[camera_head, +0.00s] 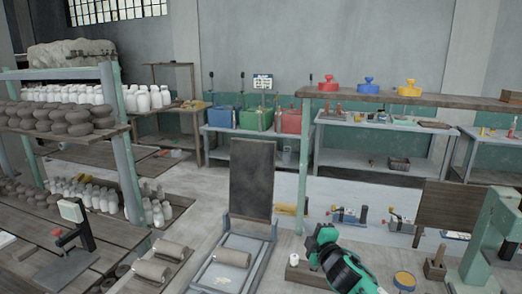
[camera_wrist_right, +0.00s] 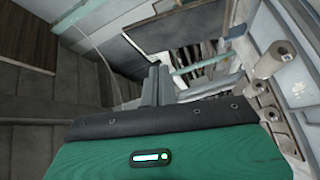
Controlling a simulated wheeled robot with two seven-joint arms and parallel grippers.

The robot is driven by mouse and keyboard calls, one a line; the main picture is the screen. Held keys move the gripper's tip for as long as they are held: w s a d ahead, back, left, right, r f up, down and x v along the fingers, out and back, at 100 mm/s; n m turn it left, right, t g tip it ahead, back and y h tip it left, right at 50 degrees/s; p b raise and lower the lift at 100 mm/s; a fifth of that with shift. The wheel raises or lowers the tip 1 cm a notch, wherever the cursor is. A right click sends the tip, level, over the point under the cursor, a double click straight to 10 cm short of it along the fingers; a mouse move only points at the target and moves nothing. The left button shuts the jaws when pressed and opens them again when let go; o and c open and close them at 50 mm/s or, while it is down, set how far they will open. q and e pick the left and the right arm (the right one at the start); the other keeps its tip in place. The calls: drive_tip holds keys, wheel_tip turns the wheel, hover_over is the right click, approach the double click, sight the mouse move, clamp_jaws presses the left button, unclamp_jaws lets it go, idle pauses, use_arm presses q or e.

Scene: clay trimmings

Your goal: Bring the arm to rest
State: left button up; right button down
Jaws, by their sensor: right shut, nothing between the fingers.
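My right gripper (camera_head: 322,240) shows at the lower middle right of the head view, with its green and black arm coming up from the bottom edge. In the right wrist view its two grey fingers (camera_wrist_right: 157,85) stand together beyond the green housing. The gripper is shut and empty, and I see nothing held at its fingertips. My left arm and left gripper are not in the head view.
A dark upright board (camera_head: 252,180) stands left of my right arm. A wooden block (camera_head: 435,265) and a green machine (camera_head: 488,235) stand to its right. Shelves of white bottles (camera_head: 148,98) and dark clay pieces are at left. Workbenches line the back wall.

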drive_tip(key=s+d+f+m+g+h, duration=0.1)
drive_tip(key=s+f+m+g+h, duration=0.3)
drive_tip(key=s+f, duration=0.6)
drive_tip(key=s+d+f+m+g, duration=0.2)
drive_tip(key=s+f+m, duration=0.5)
drive_tip(key=s, duration=0.5)
drive_tip(key=s+d+f+m+g, duration=0.2)
drive_tip(key=s+g, duration=0.1)
drive_tip(key=s, duration=0.6)
drive_tip(key=s+d+f+m+g+h, duration=0.1)
drive_tip(key=s+d+m+g, duration=0.1)
drive_tip(key=s, duration=0.7)
drive_tip(key=s+d+f+m+g, duration=0.2)
drive_tip(key=s+g, duration=0.1)
drive_tip(key=s, duration=0.6)
wheel_tip(320, 180, down, 30)
drive_tip(key=g, duration=0.1)
drive_tip(key=s+d+f+g, duration=0.1)
drive_tip(key=s+d+f, duration=0.2)
drive_tip(key=s+f, duration=1.6)
drive_tip(key=shift+s+f+n+h, duration=0.3)
drive_tip(key=shift+s+f+n, duration=0.1)
drive_tip(key=shift+f, duration=0.5)
